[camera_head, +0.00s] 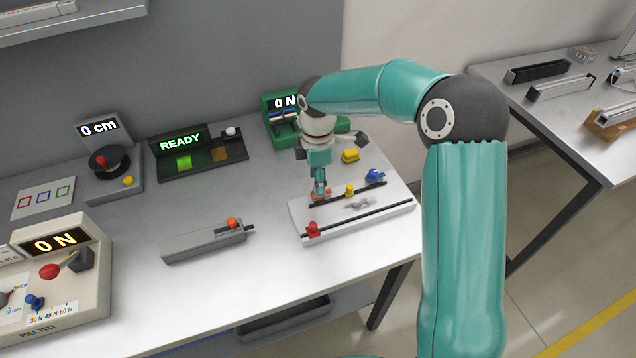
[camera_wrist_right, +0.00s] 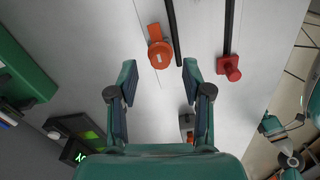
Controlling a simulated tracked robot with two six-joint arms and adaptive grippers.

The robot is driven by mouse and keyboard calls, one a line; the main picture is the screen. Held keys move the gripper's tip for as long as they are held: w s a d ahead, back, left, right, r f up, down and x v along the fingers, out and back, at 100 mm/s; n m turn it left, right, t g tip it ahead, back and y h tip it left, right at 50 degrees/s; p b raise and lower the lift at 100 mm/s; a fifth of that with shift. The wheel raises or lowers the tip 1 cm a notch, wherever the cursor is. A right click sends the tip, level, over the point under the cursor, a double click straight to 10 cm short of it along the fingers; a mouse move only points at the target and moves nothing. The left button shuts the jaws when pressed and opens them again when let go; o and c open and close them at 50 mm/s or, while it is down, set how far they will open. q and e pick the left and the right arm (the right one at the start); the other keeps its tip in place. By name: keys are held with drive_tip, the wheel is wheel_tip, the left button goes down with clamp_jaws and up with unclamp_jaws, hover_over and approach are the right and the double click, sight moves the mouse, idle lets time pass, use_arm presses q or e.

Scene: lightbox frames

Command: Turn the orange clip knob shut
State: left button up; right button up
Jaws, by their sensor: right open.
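The orange clip knob (camera_wrist_right: 158,54) stands on the white board (camera_head: 370,215), beside the end of a black rail. In the wrist view its round cap faces the camera and its orange arm points toward the top of the picture. My right gripper (camera_wrist_right: 159,82) is open, with one finger on each side of the picture. The knob shows just past the fingertips and lies between their lines, with nothing held. In the head view the right gripper (camera_head: 319,185) points down over the board and partly hides the orange knob (camera_head: 322,195). My left gripper is not in view.
The board also carries a red clip (camera_head: 312,230), a yellow clip (camera_head: 350,190), a blue clip (camera_head: 374,175) and two black rails. A grey block with an orange knob (camera_head: 233,223) lies to its left. A green device (camera_head: 281,125) stands behind. Bare table lies around the grey block.

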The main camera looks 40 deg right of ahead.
drive_tip(key=shift+f, duration=1.35)
drive_tip(key=shift+c, duration=0.4)
clamp_jaws()
drive_tip(key=shift+d, duration=0.1)
